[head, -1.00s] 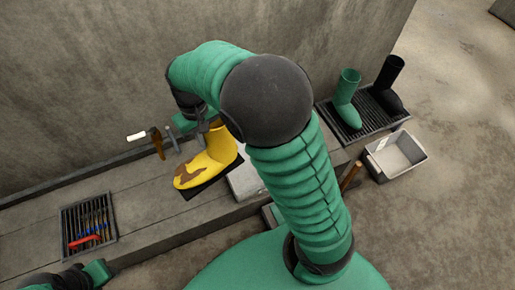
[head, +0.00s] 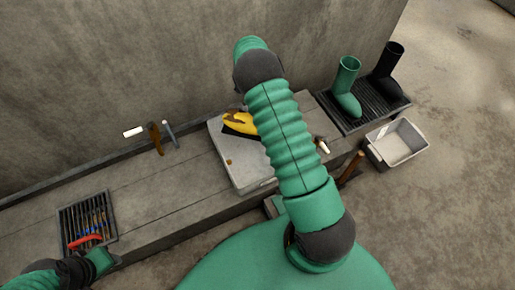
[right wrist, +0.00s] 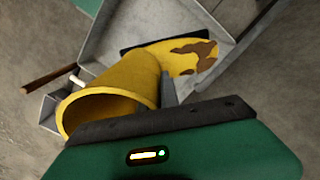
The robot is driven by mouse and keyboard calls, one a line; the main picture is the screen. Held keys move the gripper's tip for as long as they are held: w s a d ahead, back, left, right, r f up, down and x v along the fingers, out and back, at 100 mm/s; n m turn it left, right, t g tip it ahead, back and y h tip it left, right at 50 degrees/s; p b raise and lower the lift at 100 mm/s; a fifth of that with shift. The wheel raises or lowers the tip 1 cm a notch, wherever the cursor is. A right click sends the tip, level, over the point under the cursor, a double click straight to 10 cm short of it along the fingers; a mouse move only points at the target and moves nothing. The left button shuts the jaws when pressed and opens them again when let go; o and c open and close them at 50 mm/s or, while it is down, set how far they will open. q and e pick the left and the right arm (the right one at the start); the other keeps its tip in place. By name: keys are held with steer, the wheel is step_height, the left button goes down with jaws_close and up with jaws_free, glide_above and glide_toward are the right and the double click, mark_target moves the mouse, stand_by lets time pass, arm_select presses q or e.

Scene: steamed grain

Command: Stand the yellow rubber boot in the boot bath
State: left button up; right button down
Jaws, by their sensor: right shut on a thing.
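The yellow rubber boot (head: 240,122), with brown mud patches and a dark sole, is over the far part of a pale grey shallow tray on the bench that looks like the boot bath (head: 247,180). Its toe points left in the head view. The right wrist view shows the boot (right wrist: 120,88) with the grey tray (right wrist: 100,35) around and behind its foot. Whether the sole touches the tray floor, I cannot tell. My right gripper (right wrist: 165,98) is shut on the boot's shaft near the open top; my arm hides it in the head view. My left gripper (head: 101,262) is low at left, its jaws unclear.
A green boot (head: 347,88) and a black boot (head: 388,75) stand on a dark rack at right. A grey bin (head: 397,148) is on the floor. A brown-handled brush (head: 155,138) lies near the wall. A grate (head: 87,220) with tools is at left.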

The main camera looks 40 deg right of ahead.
steer(key=shift+s+d+f+m, duration=0.2)
steer(key=shift+d+f+m, duration=0.2)
steer(key=shift+d+f, duration=0.8)
steer(key=shift+f, duration=0.05)
step_height(320, 180, down, 10)
steer(key=b, duration=0.4)
steer(key=shift+r+b, duration=0.15)
steer(key=shift+b, duration=0.2)
steer(key=shift+r, duration=0.15)
steer(key=c, duration=1.6)
jaws_free()
steer(key=shift+s+a, duration=0.1)
